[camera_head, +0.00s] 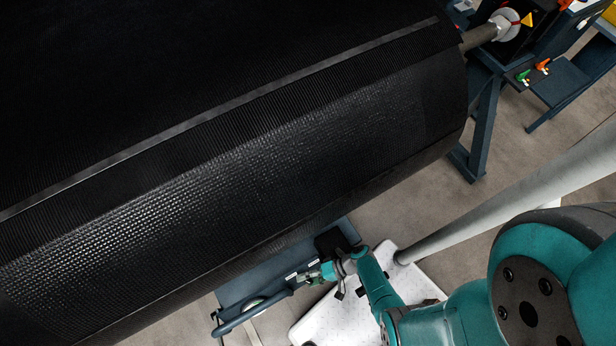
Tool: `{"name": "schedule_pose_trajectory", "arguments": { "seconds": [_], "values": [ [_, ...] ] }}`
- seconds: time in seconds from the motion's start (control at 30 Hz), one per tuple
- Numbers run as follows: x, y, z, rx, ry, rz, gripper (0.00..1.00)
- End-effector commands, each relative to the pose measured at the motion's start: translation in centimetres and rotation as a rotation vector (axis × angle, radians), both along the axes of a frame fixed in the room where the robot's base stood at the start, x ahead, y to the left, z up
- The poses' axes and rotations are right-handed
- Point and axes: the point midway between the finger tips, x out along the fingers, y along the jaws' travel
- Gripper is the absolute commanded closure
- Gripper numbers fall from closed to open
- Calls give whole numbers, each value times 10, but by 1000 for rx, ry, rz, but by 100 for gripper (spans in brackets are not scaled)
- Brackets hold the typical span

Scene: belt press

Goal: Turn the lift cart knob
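The blue lift cart (238,288) stands low under the front edge of the black belt roll, in the lower middle of the head view. Its bar handle (250,313) points toward the lower left. My gripper (325,271) is at the cart's right end, at the end of my teal arm. Small green and dark parts show at the fingertips, too small to tell apart. I cannot make out the knob, or whether the fingers touch it. The finger opening is too small to judge.
The large black belt roll (250,170) fills the upper left and hangs over the cart. A blue stand (483,130) holds its shaft at the right, near blue machinery with green and orange handles (542,65). Grey floor (420,210) is clear between them.

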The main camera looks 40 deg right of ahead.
Motion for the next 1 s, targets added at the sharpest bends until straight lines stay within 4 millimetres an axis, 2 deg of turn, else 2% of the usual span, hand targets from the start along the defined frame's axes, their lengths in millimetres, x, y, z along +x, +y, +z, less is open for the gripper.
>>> {"name": "schedule_pose_trajectory", "arguments": {
  "seconds": [0.27,0.47,1.0],
  "values": [
    [-1,1,1,-1,1,1,25],
    [-1,1,12,-1,0,1,25],
    [0,1,79,2,-3,1,25]
  ]
}}
